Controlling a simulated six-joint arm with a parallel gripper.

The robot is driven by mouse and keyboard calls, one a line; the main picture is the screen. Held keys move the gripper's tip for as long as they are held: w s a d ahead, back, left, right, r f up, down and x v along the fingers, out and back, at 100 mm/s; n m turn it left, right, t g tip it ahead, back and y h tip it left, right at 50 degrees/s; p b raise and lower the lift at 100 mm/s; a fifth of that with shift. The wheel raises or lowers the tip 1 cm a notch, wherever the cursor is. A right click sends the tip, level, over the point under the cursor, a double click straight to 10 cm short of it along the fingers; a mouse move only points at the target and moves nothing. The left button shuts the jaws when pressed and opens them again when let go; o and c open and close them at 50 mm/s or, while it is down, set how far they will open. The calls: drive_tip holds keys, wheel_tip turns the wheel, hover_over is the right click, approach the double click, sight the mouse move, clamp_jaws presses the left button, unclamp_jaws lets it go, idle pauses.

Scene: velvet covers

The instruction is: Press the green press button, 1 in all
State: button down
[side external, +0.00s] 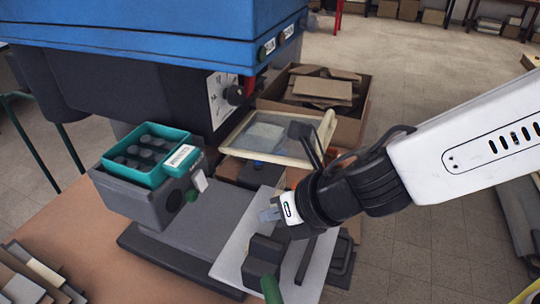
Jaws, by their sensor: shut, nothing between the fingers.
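A small green button (192,196) sticks out of the right side of a dark grey box (148,208), below a white tag. My gripper (267,214) is shut and empty, to the right of this button and clearly apart from it in the picture. It is over the light grey plate (232,262) and points left. Its fingertips are small and partly hard to make out. A round dark green knob (263,53) also shows on the blue machine (150,28), beside a label. I cannot tell whether either one is pushed in.
A teal tray (190,137) with dark round pieces sits on the grey box. A dark clamp block (262,262) with a green handle (271,290) stands below my gripper. A cream-framed tray (300,158) and a carton of cardboard (352,118) lie behind. Cardboard pieces (42,270) lie at lower left.

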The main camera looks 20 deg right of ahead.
drive_tip(key=shift+s+a+m, duration=0.15)
drive_tip(key=shift+a+m, duration=0.15)
drive_tip(key=shift+a, duration=0.1)
drive_tip(key=shift+a, duration=0.1)
drive_tip(key=w+a, duration=0.6)
drive_tip(key=shift+w, duration=0.15)
idle(0.8)
drive_tip(key=shift+w+a, duration=0.7)
idle(3.4)
drive_tip(key=shift+s, duration=0.1)
idle(0.3)
drive_tip(key=shift+s+d, duration=0.6)
drive_tip(key=shift+d, duration=0.05)
drive_tip(key=shift+d, duration=0.1)
drive_tip(key=shift+s+d, duration=1.7)
drive_tip(key=shift+s, duration=0.1)
